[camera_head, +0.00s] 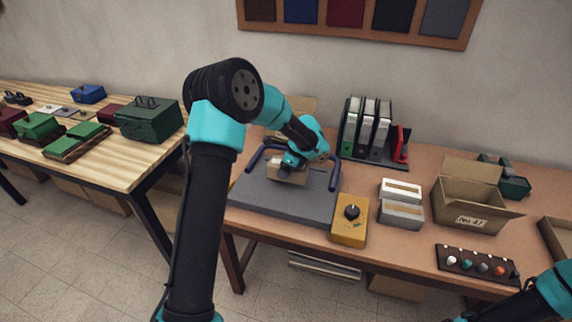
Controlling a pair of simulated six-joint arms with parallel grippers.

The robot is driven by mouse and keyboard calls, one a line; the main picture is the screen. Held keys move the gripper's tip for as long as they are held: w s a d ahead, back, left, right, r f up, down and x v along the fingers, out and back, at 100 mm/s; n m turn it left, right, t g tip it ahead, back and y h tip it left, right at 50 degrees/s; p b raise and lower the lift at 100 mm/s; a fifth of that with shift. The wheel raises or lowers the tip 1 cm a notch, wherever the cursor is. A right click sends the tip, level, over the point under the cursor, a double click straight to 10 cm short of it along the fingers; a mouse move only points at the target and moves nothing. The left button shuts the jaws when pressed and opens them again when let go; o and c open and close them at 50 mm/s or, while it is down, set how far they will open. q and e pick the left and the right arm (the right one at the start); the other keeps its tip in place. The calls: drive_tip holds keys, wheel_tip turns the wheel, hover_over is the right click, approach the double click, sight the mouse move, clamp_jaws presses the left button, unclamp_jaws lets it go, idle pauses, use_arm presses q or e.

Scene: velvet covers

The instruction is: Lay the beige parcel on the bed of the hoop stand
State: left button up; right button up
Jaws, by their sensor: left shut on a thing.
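The beige parcel (287,174) is a small box over the bed of the hoop stand, between its two hoops. I cannot tell whether its underside touches the bed. The hoop stand (270,203) is a flat grey slab with blue hoops at its left and right. My left gripper (291,161) is shut on the parcel from above, and its wrist hides part of the parcel and the far side of the stand. My right arm shows at the lower right corner, but its gripper is out of view.
A yellow box with a black knob (349,221) stands just right of the stand. Beyond are grey-and-white boxes (402,203), an open carton (468,206), binders (367,128) and a knob strip (478,264). A wooden table (105,166) with green boxes is at left.

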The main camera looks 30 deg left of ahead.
use_arm(q)
drive_tip(key=shift+f, duration=1.45)
drive_tip(key=o, duration=1.2)
drive_tip(key=shift+o, duration=0.2)
drive_tip(key=v, duration=1.7)
drive_tip(key=shift+r, duration=0.2)
